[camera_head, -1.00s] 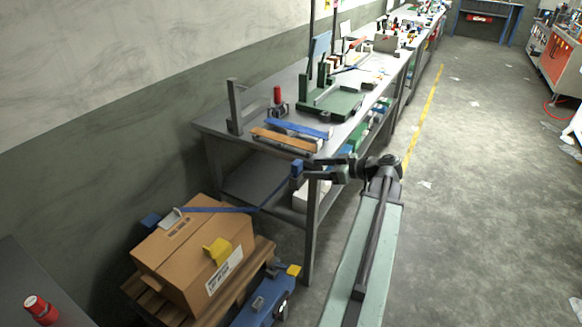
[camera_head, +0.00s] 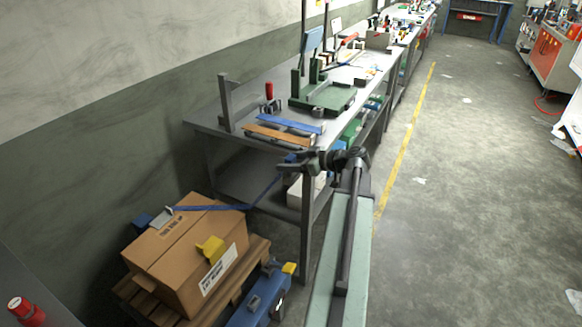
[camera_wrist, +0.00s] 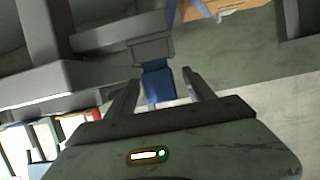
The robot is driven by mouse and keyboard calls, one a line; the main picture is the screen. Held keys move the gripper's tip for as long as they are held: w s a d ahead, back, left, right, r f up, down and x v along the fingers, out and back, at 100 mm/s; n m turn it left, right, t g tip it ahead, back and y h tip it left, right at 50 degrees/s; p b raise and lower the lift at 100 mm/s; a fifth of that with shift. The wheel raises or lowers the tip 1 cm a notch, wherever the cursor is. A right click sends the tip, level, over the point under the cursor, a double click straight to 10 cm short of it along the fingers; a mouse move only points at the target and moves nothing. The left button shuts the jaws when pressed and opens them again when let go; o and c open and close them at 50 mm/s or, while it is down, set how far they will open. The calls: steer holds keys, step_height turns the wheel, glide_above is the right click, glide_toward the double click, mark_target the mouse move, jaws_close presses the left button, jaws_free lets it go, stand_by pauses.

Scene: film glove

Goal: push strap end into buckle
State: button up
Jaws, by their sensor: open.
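A blue strap (camera_head: 225,208) runs from a light grey piece (camera_head: 163,212) at the left of the cardboard box top (camera_head: 185,238), sags past the box edge and rises to the bench corner. My gripper (camera_head: 288,162) is at that corner, at the strap's raised end. In the wrist view, my gripper (camera_wrist: 161,73) is open, with a blue block-like piece (camera_wrist: 157,86) between or just beyond its fingers. I cannot tell whether they touch it. The grey piece may be the buckle; it is too small to tell. The strap's end is partly hidden by my gripper.
The box stands on a wooden pallet (camera_head: 255,262) with a yellow corner piece (camera_head: 211,249) on it. A blue device (camera_head: 258,297) is on the floor. The metal bench (camera_head: 235,136) holds a green fixture (camera_head: 325,97). The floor to the right is open.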

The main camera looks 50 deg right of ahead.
mark_target(292, 158)
jaws_close()
steer(key=shift+r, duration=0.1)
steer(key=shift+r+p, duration=0.2)
steer(key=shift+p, duration=0.1)
steer(key=r+p, duration=0.3)
steer(key=shift+s+r, duration=0.25)
steer(key=shift+s, duration=0.15)
steer(key=s+r+p, duration=0.1)
steer(key=s, duration=1.4)
steer(key=shift+s, duration=0.2)
